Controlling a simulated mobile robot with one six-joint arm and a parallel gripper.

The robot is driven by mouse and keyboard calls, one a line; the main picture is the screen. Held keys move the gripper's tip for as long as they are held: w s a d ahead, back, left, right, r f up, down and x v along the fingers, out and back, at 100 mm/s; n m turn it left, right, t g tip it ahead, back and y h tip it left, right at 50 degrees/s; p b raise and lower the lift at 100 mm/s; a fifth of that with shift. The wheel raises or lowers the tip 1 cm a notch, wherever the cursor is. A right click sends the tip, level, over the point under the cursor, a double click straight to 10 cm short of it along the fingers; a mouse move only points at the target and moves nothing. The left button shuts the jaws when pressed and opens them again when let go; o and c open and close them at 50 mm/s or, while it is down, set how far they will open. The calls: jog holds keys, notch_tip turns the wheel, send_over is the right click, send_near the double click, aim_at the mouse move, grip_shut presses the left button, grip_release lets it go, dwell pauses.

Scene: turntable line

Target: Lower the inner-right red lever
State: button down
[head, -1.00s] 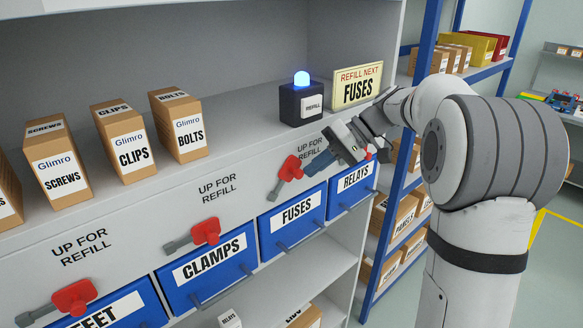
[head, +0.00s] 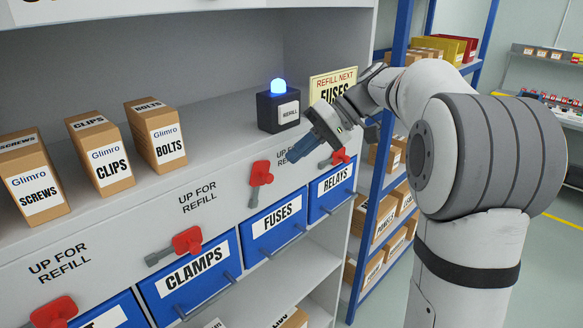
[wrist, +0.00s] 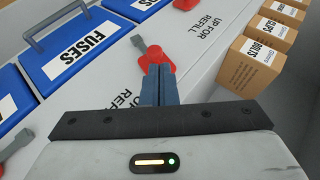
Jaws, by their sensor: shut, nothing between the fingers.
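The inner-right red lever (head: 261,173) is on the grey panel above the blue FUSES bin (head: 278,222). Its grey handle points down toward the bin, while the lever above CLAMPS (head: 187,240) has its handle out to the left. My gripper (head: 292,157) is shut and empty, just to the right of the inner-right lever, with blue fingertips. In the wrist view the closed fingertips (wrist: 158,72) overlap the red hub of the lever (wrist: 163,55); I cannot tell whether they touch it. The grey handle shows beyond them.
Another red lever (head: 341,157) sits above the RELAYS bin (head: 333,190), partly behind my gripper. Cardboard boxes (head: 155,140) stand on the shelf above. A black box with a blue light (head: 278,110) and a REFILL NEXT FUSES sign (head: 333,88) stand behind my gripper.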

jog(key=d+r, duration=0.3)
jog(key=r, duration=0.3)
jog(key=shift+s, duration=0.2)
jog(key=shift+d, duration=0.1)
jog(key=s+d+f+m+t+h, duration=0.2)
jog(key=s+f+h, duration=0.3)
jog(key=s+f, duration=0.5)
jog(key=s+d+f+m+t+h, duration=0.3)
jog(key=s+f+m+h, duration=0.1)
jog(key=s+f, duration=0.7)
jog(key=shift+s+f+h+b, duration=0.3)
jog(key=shift+s+h, duration=0.3)
jog(key=shift+s, duration=0.25)
